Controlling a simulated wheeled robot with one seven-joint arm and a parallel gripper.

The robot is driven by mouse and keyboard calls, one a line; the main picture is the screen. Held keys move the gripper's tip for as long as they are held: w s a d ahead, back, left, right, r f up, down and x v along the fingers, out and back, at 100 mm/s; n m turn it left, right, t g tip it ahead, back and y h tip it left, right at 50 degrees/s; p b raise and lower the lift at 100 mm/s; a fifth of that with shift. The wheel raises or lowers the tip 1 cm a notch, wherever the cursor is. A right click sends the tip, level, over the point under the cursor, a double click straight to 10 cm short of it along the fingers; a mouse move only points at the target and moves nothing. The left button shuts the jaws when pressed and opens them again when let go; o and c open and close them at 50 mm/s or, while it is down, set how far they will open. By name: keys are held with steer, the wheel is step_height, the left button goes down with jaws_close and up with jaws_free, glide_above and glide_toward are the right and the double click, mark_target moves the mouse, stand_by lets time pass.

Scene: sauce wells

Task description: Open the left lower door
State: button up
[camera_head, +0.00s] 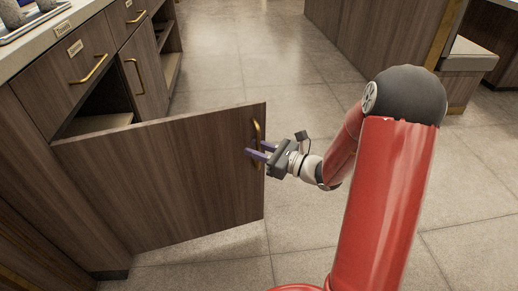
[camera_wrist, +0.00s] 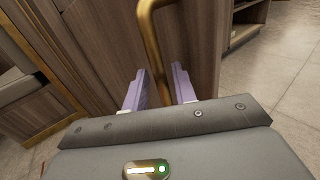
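The left lower door (camera_head: 165,175) is a dark wood panel swung well out from its cabinet, standing across the aisle. Its brass handle (camera_head: 257,140) is near the free edge at the right. My gripper (camera_head: 255,152) is at this handle, with its two purple fingers pointing left. In the wrist view, the brass handle (camera_wrist: 151,35) runs down between the fingers of my gripper (camera_wrist: 160,78). The fingers are apart, with a gap seen on both sides of the bar. Part of the cabinet's inside, with a shelf (camera_head: 97,124), shows above the door; the rest is hidden behind it.
A labelled drawer (camera_head: 62,68) with a brass handle is above the opening. A second lower door (camera_head: 143,72) beyond it looks shut. The counter (camera_head: 45,38) carries a metal tray (camera_head: 38,22). Tiled floor (camera_head: 240,62) is clear behind the door; another wooden unit (camera_head: 380,30) stands at the back right.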

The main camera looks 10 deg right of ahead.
steer(key=shift+d, duration=0.1)
steer(key=v, duration=0.7)
steer(key=shift+s+d, duration=0.25)
steer(key=shift+d, duration=0.05)
steer(key=s+a+r+n+g+h+p, duration=0.1)
steer(key=s+a+r+n+g+h, duration=0.15)
steer(key=s+a+n+g, duration=0.4)
steer(key=s+a+r+n+g+h+p, duration=0.1)
steer(key=s+a+r+n+g+h, duration=0.2)
steer(key=s+n, duration=0.55)
steer(key=s+d+r+n+t+h, duration=0.3)
steer(key=s+d+r+n+h, duration=0.3)
steer(key=n, duration=0.4)
steer(key=shift+d+r+n+t+h+p, duration=0.4)
steer(key=shift+d+r+h, duration=0.25)
steer(key=shift+d+h, duration=0.6)
